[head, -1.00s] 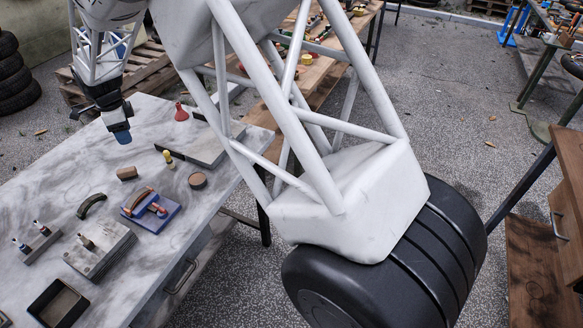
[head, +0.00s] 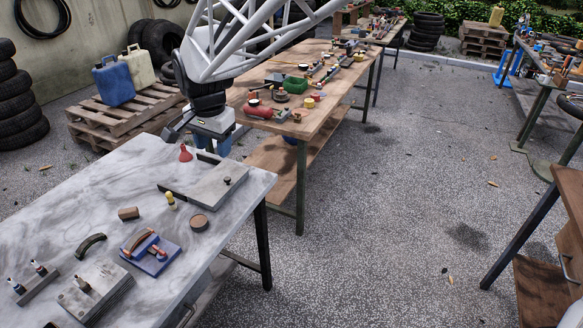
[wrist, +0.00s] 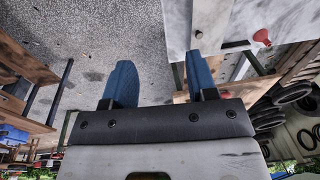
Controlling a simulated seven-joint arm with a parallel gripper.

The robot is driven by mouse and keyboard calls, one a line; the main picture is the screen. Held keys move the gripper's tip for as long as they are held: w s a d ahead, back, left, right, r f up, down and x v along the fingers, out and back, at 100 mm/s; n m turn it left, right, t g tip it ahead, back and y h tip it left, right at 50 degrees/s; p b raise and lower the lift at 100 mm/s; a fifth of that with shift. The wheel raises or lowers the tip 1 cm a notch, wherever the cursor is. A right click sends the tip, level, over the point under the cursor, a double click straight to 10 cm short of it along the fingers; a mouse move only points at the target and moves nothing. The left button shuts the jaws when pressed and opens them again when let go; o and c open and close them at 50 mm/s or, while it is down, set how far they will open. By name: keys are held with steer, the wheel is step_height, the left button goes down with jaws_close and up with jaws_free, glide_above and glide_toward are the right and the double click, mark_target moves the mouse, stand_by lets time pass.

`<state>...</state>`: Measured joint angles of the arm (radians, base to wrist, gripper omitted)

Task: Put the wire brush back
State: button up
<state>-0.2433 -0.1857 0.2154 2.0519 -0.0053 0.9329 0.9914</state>
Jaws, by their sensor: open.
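My gripper (head: 213,143) hangs at the far edge of the grey marble-topped table (head: 95,180), between it and the wooden bench. In the wrist view its two blue fingers (wrist: 161,84) stand apart with nothing between them. No object is plainly recognisable as the wire brush; bristles are too small to tell. A dark curved piece (head: 90,245) lies on the marble table. Beside it, a blue block (head: 157,262) carries a brown curved handle (head: 139,242) and a red part. My gripper is well apart from both.
The marble table also holds a red funnel (head: 186,153), a flat grey plate (head: 205,183), a brown block (head: 128,213), a round brown disc (head: 199,222) and a grey slab with a knob (head: 95,290). The wooden bench (head: 335,72) behind is cluttered. Open floor lies right.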

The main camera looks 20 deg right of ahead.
steer(key=s+d+n, duration=0.2)
steer(key=s+d, duration=0.2)
steer(key=s, duration=0.5)
steer(key=s+d+f+n, duration=0.1)
steer(key=s+d+n, duration=0.2)
steer(key=s, duration=0.6)
steer(key=s+d+n+t, duration=0.1)
steer(key=s+d+n, duration=0.2)
steer(key=s+d, duration=0.4)
steer(key=shift+s+d+f, duration=0.25)
steer(key=shift+s, duration=1)
steer(key=shift+c, duration=0.4)
